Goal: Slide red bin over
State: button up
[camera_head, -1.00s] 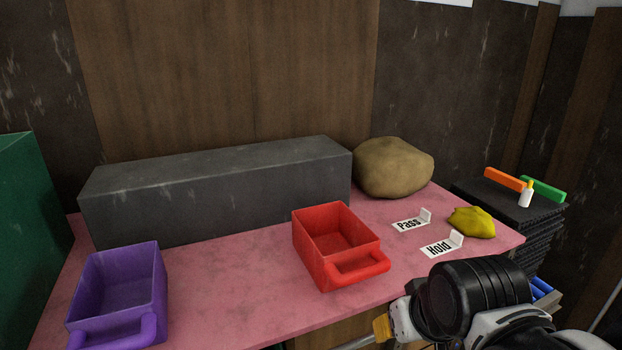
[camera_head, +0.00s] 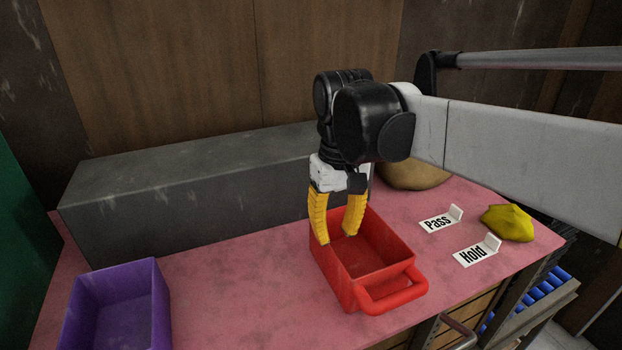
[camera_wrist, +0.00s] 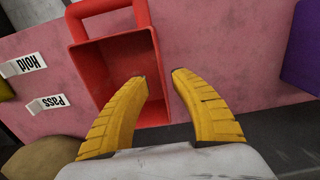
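The red bin (camera_head: 334,276) stands upright on the pink table (camera_head: 235,275), with its handle toward the front right. It also shows in the wrist view (camera_wrist: 103,72), with the handle at the top. My gripper (camera_head: 338,238) points down at the bin's left wall. In the wrist view my gripper (camera_wrist: 160,76) has its two yellow fingers apart, one over the bin's inside and one over the table just outside. The wall lies between them. I cannot tell whether either finger touches the wall.
A purple bin (camera_head: 115,310) stands at the left. A long grey block (camera_head: 180,205) lies behind. "Pass" (camera_head: 440,220) and "Hold" (camera_head: 477,252) signs and a yellow lump (camera_head: 508,223) are at the right. A brown lump (camera_head: 415,177) is partly hidden by my arm. Table between the bins is clear.

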jog(key=shift+w+f, duration=0.1)
jog(key=shift+f, duration=0.1)
send_near(333, 287)
jog(key=f, duration=0.5)
jog(key=shift+w+f, duration=0.1)
jog(key=shift+w, duration=0.25)
grip_shut()
